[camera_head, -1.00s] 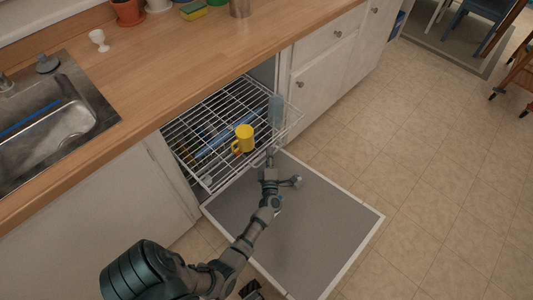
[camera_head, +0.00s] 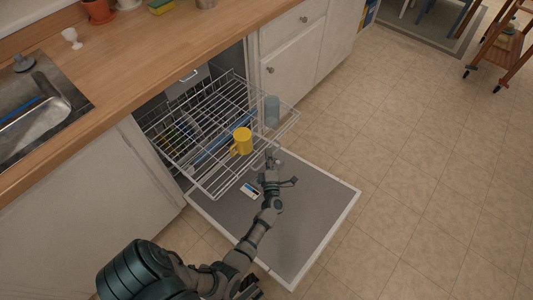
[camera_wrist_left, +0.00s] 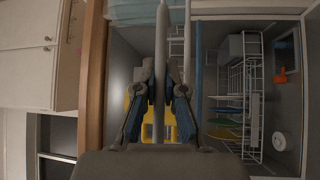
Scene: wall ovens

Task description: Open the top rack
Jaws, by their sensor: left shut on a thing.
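The top rack (camera_head: 222,98) is a white wire rack. It is slid partly out of the dishwasher, over the lowered door (camera_head: 300,205). A yellow mug (camera_head: 242,141) and a clear bluish glass (camera_head: 272,111) stand in it. My left gripper (camera_head: 271,158) is at the rack's front edge, near the mug. In the left wrist view its fingers (camera_wrist_left: 160,82) are shut on a pale rack wire (camera_wrist_left: 161,40), with the yellow mug (camera_wrist_left: 136,100) behind them.
Colored plates (camera_wrist_left: 225,130) show in the lower rack in the left wrist view. The wooden counter (camera_head: 150,60) with the sink (camera_head: 35,115) runs above the dishwasher.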

